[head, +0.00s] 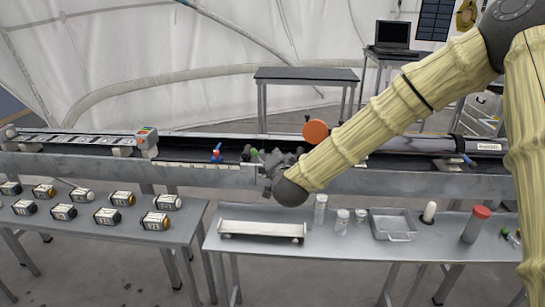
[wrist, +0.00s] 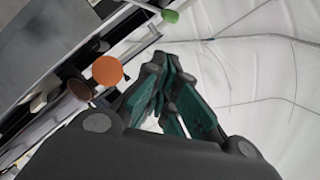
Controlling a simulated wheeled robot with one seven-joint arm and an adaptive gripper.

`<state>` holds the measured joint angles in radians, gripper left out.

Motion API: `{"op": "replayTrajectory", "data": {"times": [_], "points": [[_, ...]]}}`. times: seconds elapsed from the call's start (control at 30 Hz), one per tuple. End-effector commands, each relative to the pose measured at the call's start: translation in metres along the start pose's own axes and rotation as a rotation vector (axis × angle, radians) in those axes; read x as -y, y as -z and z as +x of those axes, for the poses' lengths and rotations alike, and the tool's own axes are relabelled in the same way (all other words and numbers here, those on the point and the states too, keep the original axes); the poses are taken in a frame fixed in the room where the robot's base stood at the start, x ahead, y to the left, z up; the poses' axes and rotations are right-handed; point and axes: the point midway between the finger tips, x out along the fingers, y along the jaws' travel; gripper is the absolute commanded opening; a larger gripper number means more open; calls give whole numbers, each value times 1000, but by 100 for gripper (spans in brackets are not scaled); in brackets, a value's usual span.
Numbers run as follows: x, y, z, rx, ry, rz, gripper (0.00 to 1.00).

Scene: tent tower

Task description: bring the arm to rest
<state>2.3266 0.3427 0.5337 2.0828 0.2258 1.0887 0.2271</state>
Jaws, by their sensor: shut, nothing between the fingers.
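My arm comes in from the upper right in the head view, wrapped in a pale yellow cover, and reaches down and left. My gripper (head: 262,160) is at the long metal rail bench (head: 205,169), over its middle; I cannot tell whether it touches the bench. In the wrist view my gripper (wrist: 168,88) has its green-padded fingers together at the tips, with nothing between them. An orange disc (head: 316,132) stands just right of the gripper; it also shows in the wrist view (wrist: 107,71).
A front left table (head: 105,232) holds several labelled canisters (head: 107,216). A blue-red valve (head: 217,153) is left of my gripper. A laptop (head: 391,36) stands behind.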

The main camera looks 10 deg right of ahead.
Motion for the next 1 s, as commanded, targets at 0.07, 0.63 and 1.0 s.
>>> {"op": "replayTrajectory", "data": {"times": [0.07,0.63,1.0], "points": [[0,0,-3,0,0,0,0],[-45,-35,-11,73,-54,-60,0],[-209,-149,-78,374,-248,-272,0]]}}
